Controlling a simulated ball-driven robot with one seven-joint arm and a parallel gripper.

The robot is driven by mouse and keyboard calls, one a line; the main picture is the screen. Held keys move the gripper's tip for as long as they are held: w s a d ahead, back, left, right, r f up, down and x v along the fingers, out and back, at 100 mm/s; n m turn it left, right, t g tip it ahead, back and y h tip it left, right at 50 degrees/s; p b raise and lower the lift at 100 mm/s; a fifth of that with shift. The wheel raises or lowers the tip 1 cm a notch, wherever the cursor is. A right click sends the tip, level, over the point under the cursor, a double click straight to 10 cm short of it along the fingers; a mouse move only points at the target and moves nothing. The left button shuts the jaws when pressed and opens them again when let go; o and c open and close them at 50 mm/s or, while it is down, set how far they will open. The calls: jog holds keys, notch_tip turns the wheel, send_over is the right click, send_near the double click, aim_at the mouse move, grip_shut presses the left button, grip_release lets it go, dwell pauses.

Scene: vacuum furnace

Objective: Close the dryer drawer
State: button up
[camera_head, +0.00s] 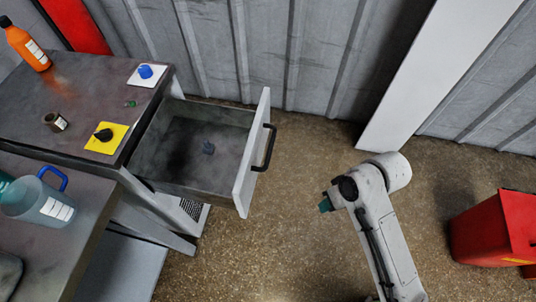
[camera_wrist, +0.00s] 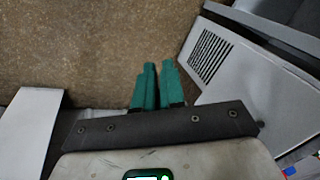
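The dryer drawer (camera_head: 175,150) is pulled far out of the cabinet in the head view. Its white front panel (camera_head: 252,165) carries a dark bar handle (camera_head: 265,148) facing right. The drawer cannot be made out surely in the wrist view.
The cabinet top (camera_head: 80,85) holds an orange bottle (camera_head: 27,47), a yellow pad (camera_head: 106,141) and a white pad (camera_head: 146,76). A jug (camera_head: 40,205) stands on the nearer surface. A red bin (camera_head: 495,230) is at right. Brown floor (camera_head: 290,165) between drawer and arm is clear.

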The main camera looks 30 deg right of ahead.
jog(key=w+f+m+t+y+b, duration=0.1)
jog(key=w, duration=0.1)
jog(key=w+d+f+m+t+y+b, duration=0.1)
jog(key=w+y+b, duration=0.1)
jog(key=w, duration=0.1)
jog(key=w+d+f+m+t+y+b, duration=0.1)
jog(key=w, duration=0.2)
jog(key=shift+d+m+t, duration=0.2)
jog(key=shift+m+t, duration=0.2)
grip_shut()
jog(key=m+t+y+b, duration=0.3)
jog(key=t, duration=0.1)
send_near(260, 150)
jog(key=x, duration=0.5)
jog(key=shift+w+a+f, duration=0.1)
jog(key=shift+w+f, duration=0.05)
jog(key=shift+f, duration=0.15)
jog(key=shift+w+a, duration=0.35)
jog(key=w+a+b, duration=0.4)
jog(key=w+a, duration=1.6)
jog(key=shift+f, duration=0.1)
jog(key=shift+w+a, duration=0.15)
jog(key=shift+w, duration=0.05)
jog(key=shift+w+a, duration=0.1)
jog(key=shift+r, duration=0.3)
